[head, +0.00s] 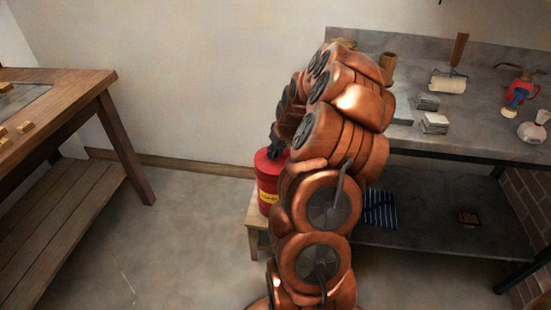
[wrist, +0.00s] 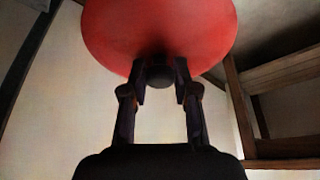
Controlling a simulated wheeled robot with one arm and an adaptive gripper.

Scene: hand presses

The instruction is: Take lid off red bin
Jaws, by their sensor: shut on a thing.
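The red bin (head: 267,197) stands on a small wooden stool, partly hidden behind my copper-coloured arm. It is a red cylinder with a yellow label. Its red lid (head: 268,158) shows at the top of the bin; I cannot tell whether there is a gap under it. In the wrist view the lid (wrist: 160,35) is a broad red disc at the top, with a dark round knob (wrist: 160,76) at its near edge. My gripper (head: 277,150) is at the lid from above. In the wrist view its fingers (wrist: 161,72) are shut on the knob, one on each side.
The wooden stool (head: 254,232) stands on open grey floor (head: 190,225). A wooden workbench (head: 65,80) is at the left. A grey bench (head: 470,140) at the right holds a brush, grey blocks and a red-and-blue item. A striped cloth (head: 380,208) lies on its lower shelf.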

